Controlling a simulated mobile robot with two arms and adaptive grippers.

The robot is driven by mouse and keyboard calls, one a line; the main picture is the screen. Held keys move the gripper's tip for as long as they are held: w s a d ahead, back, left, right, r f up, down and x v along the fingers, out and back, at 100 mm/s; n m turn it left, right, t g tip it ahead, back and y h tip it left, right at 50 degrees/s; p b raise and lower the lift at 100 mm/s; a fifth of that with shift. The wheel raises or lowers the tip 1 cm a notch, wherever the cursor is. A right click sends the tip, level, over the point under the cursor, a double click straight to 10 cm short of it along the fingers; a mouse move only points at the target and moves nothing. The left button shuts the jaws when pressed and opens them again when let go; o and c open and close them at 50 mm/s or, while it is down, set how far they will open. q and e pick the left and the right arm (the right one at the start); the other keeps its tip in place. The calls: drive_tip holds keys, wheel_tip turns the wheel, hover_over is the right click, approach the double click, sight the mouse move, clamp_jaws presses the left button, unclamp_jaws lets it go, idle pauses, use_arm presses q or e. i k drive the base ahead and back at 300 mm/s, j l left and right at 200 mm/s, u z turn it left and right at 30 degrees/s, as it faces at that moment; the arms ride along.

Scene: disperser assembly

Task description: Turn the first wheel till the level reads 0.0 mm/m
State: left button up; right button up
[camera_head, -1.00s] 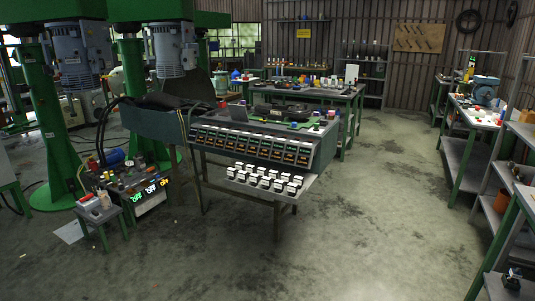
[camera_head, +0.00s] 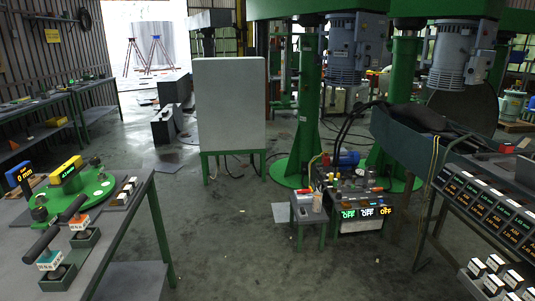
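A green round plate (camera_head: 92,190) lies on the bench at the left of the head view. A yellow level (camera_head: 66,169) with a small lit display sits on it; its digits are too small to read surely. I cannot tell which part is the first wheel. Neither of my grippers shows.
Two black-handled tools with small coloured blocks (camera_head: 79,222) lie near the bench (camera_head: 118,235) edge. A grey cabinet (camera_head: 229,105) stands behind. A low stand (camera_head: 309,208) and a control box (camera_head: 361,221) stand mid-floor. A console (camera_head: 480,205) is at right.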

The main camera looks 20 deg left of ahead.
sight(40, 213)
drive_tip(key=i+u, duration=0.2)
drive_tip(key=u, duration=0.2)
drive_tip(key=i+u, duration=0.25)
drive_tip(key=u, duration=0.2)
drive_tip(key=i+u, duration=0.2)
drive_tip(key=u, duration=0.2)
drive_tip(key=i+l+u, duration=0.15)
drive_tip(key=u, duration=0.25)
drive_tip(key=i+l+u, duration=0.2)
drive_tip(key=u, duration=0.25)
drive_tip(key=i+l+u, duration=0.2)
drive_tip(key=l, duration=0.1)
